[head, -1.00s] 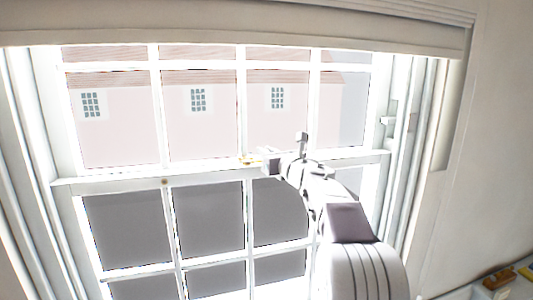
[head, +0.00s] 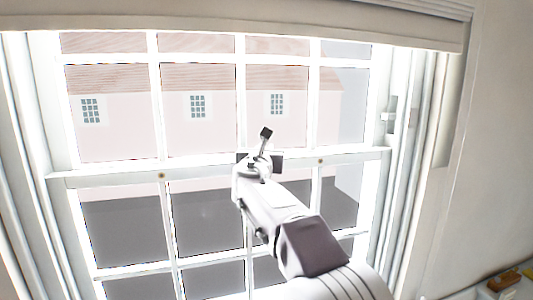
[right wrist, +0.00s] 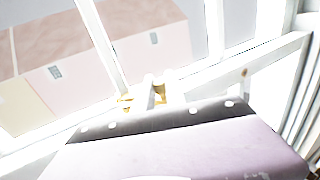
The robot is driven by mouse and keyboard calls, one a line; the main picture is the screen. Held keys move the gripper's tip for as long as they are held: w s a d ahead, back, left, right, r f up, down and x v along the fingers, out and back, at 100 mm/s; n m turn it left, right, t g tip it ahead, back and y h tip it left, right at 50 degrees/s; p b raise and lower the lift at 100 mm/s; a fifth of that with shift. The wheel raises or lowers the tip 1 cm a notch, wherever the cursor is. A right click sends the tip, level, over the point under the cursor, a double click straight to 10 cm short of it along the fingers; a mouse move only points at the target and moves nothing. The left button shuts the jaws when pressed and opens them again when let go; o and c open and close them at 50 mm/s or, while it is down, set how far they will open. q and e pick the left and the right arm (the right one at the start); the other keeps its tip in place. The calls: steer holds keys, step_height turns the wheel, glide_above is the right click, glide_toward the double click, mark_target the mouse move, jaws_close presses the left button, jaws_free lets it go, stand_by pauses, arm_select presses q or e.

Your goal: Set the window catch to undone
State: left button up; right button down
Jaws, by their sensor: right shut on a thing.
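The brass window catch (right wrist: 126,103) shows in the right wrist view as small gold parts on the window's middle rail. Glare and my fingers cover much of it, so I cannot tell which way its lever points. In the head view my right gripper hides the catch. My right gripper (head: 252,160) is at the middle rail (head: 110,178), shut on the catch; its fingers also show in the right wrist view (right wrist: 156,94). My left gripper is not in view.
The sash window has white glazing bars, with a pink house (head: 230,110) outside. A blind (head: 230,28) hangs across the top. Small yellow and brown things (head: 503,281) lie at lower right.

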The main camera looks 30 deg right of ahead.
steer(key=a+m+g+h+p, duration=0.1)
steer(key=m+g+h+p, duration=0.1)
steer(key=m+g+p, duration=0.1)
steer(key=s+a+m+g+h+p, duration=0.1)
steer(key=a+m+g+h+p, duration=0.1)
steer(key=g+p, duration=0.3)
steer(key=a+m+g+h+p, duration=0.1)
steer(key=m+g+h+p, duration=0.2)
steer(key=m+g+p, duration=0.1)
steer(key=shift+s+a+r+p, duration=0.1)
steer(key=shift+s+a+p, duration=0.1)
steer(key=shift+p, duration=0.6)
steer(key=shift+a+f+m+g, duration=0.2)
steer(key=shift+m+g, duration=0.2)
steer(key=shift+g, duration=0.3)
steer(key=c, duration=1.4)
jaws_free()
steer(key=shift+d, duration=0.1)
